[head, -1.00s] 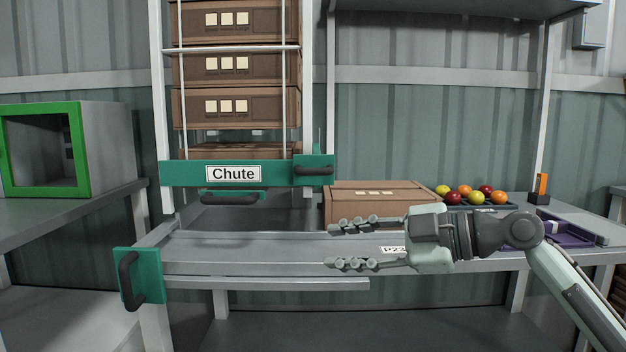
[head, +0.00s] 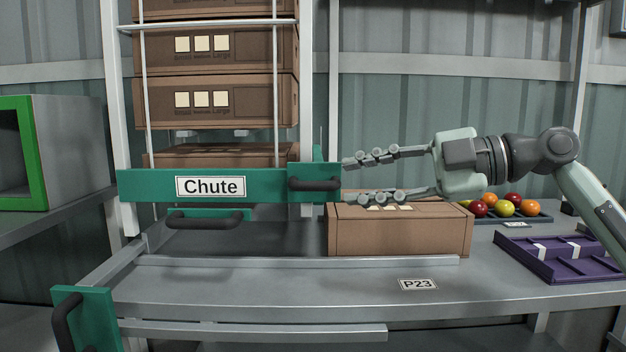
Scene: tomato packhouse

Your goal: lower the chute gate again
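The green chute front (head: 150,188), labelled "Chute", spans the stacked-box rack. At its right end is a green plate (head: 316,165) with a dark horizontal handle (head: 315,184). A second dark handle (head: 205,219) on a green piece hangs just below the front. I cannot tell which green piece is the movable gate. My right gripper (head: 346,178) is open and empty, pointing left. Its fingertips are just right of the plate's handle, one above and one below the handle's height. I cannot tell whether they touch it. My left gripper is not in view.
Brown cartons (head: 215,100) are stacked behind the front. A single carton (head: 400,232) sits on the bench right below my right gripper. A fruit tray (head: 540,218) and a purple tray (head: 550,258) lie further right. Another green handled plate (head: 95,322) is at lower left.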

